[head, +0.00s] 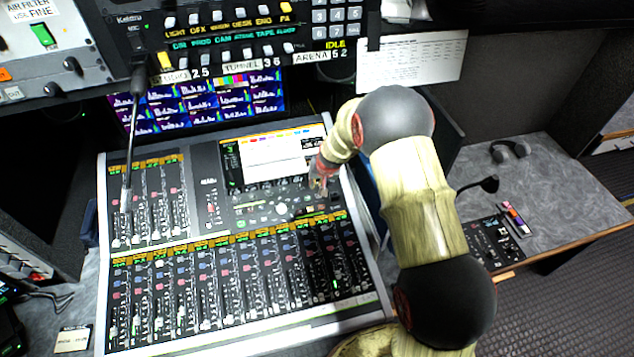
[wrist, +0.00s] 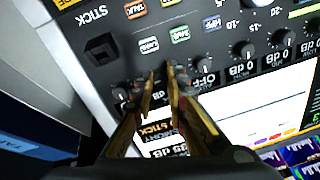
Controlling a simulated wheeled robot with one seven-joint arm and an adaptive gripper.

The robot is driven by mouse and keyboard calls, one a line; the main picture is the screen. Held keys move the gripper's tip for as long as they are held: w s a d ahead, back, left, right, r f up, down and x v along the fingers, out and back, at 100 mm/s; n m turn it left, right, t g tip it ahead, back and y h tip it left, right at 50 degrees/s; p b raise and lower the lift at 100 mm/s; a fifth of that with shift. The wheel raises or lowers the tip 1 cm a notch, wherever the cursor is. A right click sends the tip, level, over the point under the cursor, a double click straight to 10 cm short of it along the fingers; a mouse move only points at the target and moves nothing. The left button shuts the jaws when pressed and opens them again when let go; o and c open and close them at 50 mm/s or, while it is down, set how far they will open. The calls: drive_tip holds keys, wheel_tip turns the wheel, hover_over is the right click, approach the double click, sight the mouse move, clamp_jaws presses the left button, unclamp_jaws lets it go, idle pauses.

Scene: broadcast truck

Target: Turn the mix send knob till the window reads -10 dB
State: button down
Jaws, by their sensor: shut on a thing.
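My gripper (wrist: 153,82) reaches down to the row of small knobs under the mixing console's screen and is shut on a knob there. Its two fingers cover most of that knob, so its pointer is hidden. The gripper (head: 318,180) also shows small at the console's upper right in the head view. In the wrist view, printed upside down, the windows beside neighbouring knobs show dB readings, one of them "0 dB" (wrist: 241,70). I cannot read a window for the held knob, nor tell from its label whether it is the mix send knob.
The mixing console (head: 205,243) has many faders close below the knobs. Its white screen (head: 270,156) lies just beyond them. An intercom panel (head: 235,30) overhangs the back. A gooseneck microphone (head: 131,140) stands at the left. The grey desk (head: 540,185) at right is partly bare.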

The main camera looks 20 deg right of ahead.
drive_tip(key=shift+m, duration=0.5)
drive_tip(key=c, duration=1.8)
unclamp_jaws()
drive_tip(key=shift+o, duration=0.2)
drive_tip(key=v, duration=1.2)
